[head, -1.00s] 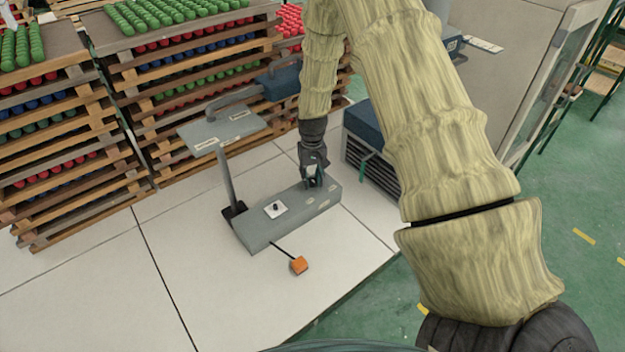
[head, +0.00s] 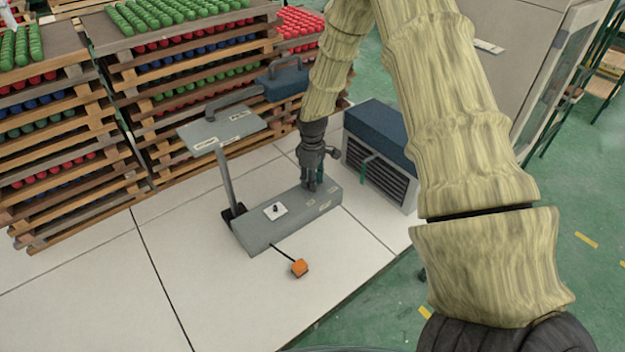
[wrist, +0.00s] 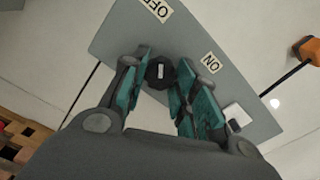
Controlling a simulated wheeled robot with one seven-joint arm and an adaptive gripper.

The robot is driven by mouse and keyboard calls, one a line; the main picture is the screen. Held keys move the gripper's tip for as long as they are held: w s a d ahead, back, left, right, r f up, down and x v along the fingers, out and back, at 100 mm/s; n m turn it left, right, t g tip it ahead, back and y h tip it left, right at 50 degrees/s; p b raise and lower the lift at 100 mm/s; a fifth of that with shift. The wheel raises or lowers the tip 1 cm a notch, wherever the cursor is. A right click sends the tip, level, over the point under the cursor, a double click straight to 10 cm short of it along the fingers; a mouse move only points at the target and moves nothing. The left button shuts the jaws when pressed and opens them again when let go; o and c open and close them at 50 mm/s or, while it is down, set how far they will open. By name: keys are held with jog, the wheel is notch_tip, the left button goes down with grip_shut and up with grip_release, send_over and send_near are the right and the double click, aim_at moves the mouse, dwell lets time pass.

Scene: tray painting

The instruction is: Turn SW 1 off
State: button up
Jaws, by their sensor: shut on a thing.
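A grey box (head: 290,221) lies on the pale floor, with my gripper (head: 313,187) pointing down at its right end. In the wrist view, a dark round knob (wrist: 159,73) with a short white mark sits between the fingertips of my gripper (wrist: 160,66). The gripper is shut on this knob. An OFF label (wrist: 157,8) and an ON label (wrist: 211,63) are on the panel around it. The mark runs roughly up and down in the picture. My gripper hides the knob in the head view. I cannot read an SW 1 label.
A white plate with a small black switch (head: 275,210) is on the box's left part. An orange block (head: 299,268) on a cable lies in front. A raised plate on a post (head: 222,130) stands behind. A blue-topped vented unit (head: 378,150) stands close to the right.

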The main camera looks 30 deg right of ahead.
jog(key=shift+w+d+r+n, duration=0.1)
jog(key=shift+d+r+n, duration=0.05)
jog(key=shift+n, duration=0.45)
jog(key=o, duration=1)
notch_tip(320, 180, up, 12)
jog(key=shift+f, duration=0.1)
dwell(0.6)
